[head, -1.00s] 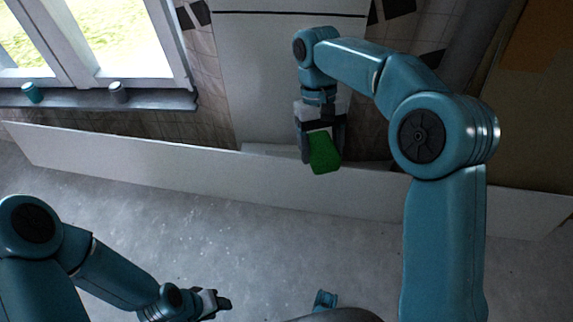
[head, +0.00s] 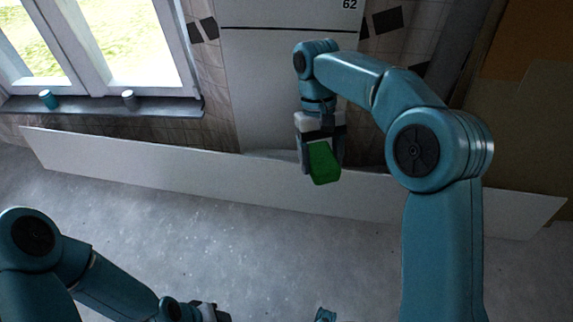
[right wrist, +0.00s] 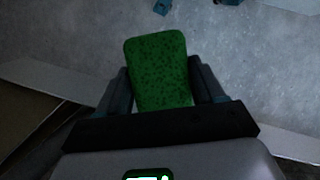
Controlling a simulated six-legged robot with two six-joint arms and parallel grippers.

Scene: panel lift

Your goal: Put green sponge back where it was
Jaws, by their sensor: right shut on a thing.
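The green sponge (head: 323,163) is a small block held in my right gripper (head: 322,150), in the upper middle of the head view. In the right wrist view the sponge (right wrist: 160,72) sits between the two fingers of the gripper (right wrist: 162,88), which touch its sides, and it sticks out past them. It is in the air, in front of the white panel. My left gripper (head: 215,314) is at the bottom edge of the head view, partly cut off, and its jaws cannot be made out.
A long white panel (head: 130,168) stands on its edge across the grey floor (head: 190,230). Behind it is a tall white board (head: 265,90) against the tiled wall. A window sill (head: 90,108) at the left bears a teal can (head: 47,98) and a grey can (head: 129,99).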

